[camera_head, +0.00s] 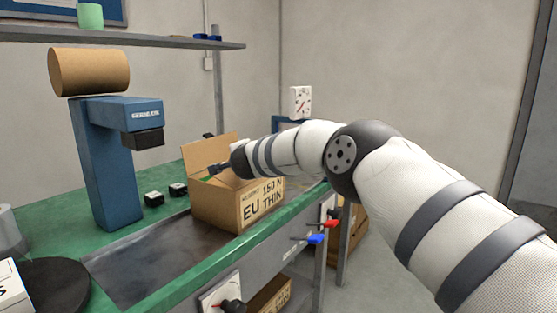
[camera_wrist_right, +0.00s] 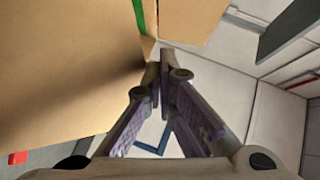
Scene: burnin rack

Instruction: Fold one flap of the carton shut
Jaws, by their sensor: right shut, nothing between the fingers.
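The carton (camera_head: 232,208) stands on the green bench, printed "EU" and "THIN" on its front. A tall flap (camera_head: 207,152) stands raised at its back left. My right arm reaches in from the right, and the right gripper (camera_head: 214,169) is over the carton's open top, near that flap. In the wrist view the right gripper (camera_wrist_right: 160,72) is shut and empty. A large cardboard panel (camera_wrist_right: 60,65) lies close on its left, and another cardboard piece (camera_wrist_right: 188,16) is beyond the tips. Contact cannot be told. My wrist hides the carton's right flaps. My left gripper is not in view.
A blue machine (camera_head: 107,165) with a brown roll (camera_head: 90,72) on top stands left of the carton. Two small black-and-white items (camera_head: 154,199) lie between them. A dark plate (camera_head: 150,262) is in front. Red (camera_head: 330,223) and blue (camera_head: 315,239) handles stick out from the bench front.

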